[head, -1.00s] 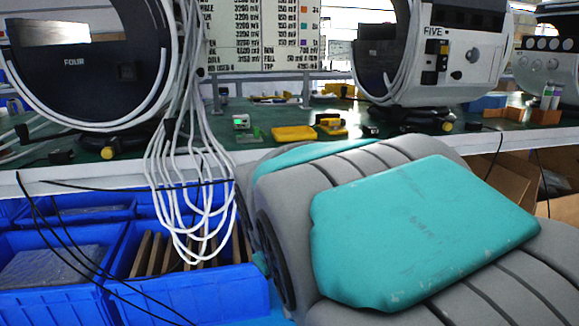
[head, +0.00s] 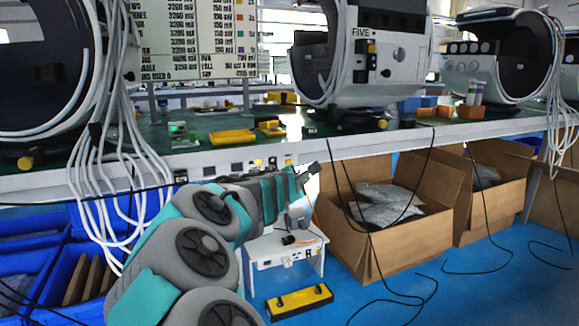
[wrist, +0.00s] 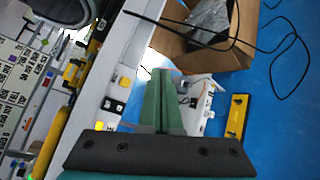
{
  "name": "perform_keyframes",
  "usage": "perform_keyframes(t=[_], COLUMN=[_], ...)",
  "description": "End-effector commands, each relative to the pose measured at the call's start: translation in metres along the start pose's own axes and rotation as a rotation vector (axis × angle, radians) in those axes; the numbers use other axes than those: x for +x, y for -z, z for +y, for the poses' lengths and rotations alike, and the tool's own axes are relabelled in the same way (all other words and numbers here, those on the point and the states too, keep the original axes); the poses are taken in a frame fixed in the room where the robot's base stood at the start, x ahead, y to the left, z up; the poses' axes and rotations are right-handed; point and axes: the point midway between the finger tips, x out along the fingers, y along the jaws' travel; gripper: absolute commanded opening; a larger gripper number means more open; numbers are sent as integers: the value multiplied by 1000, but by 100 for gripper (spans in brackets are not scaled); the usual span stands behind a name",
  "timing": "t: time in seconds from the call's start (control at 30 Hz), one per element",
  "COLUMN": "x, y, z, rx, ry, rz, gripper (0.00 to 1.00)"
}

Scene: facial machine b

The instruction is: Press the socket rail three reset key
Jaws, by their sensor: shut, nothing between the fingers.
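The white socket rail (head: 150,177) runs along the bench's front edge in the head view. It carries dark sockets (head: 237,167) and small yellow parts (head: 258,162) just left of my gripper. In the wrist view the rail (wrist: 128,50) runs diagonally, with a black socket (wrist: 113,105), a yellow part (wrist: 125,81) and a bright yellow one (wrist: 99,126). I cannot tell which of these is the rail three reset key. My gripper (head: 312,172) is shut and empty, in front of the rail; its fingers (wrist: 161,76) appear right of the rail in the wrist view, apart from the sockets.
A small white unit (head: 285,250) stands below the rail, with a yellow-black bar (head: 300,301) on the floor. Open cardboard boxes (head: 430,235) stand to the right. Black cables hang there. White cables (head: 100,150) and blue bins (head: 30,270) are at left.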

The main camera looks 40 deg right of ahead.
Motion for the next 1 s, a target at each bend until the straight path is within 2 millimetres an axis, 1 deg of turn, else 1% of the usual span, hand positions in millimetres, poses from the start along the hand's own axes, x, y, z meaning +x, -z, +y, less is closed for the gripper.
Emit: perform_keyframes(t=[0.27, 0.47, 0.67, 1.0], x=[0, 7, 21, 52], y=[0, 6, 15, 37], z=[1, 6, 18, 40], rx=[4, 4, 6, 4], ry=[0, 1, -1, 2], rz=[1, 3, 3, 2], gripper=[0, 0, 0, 0])
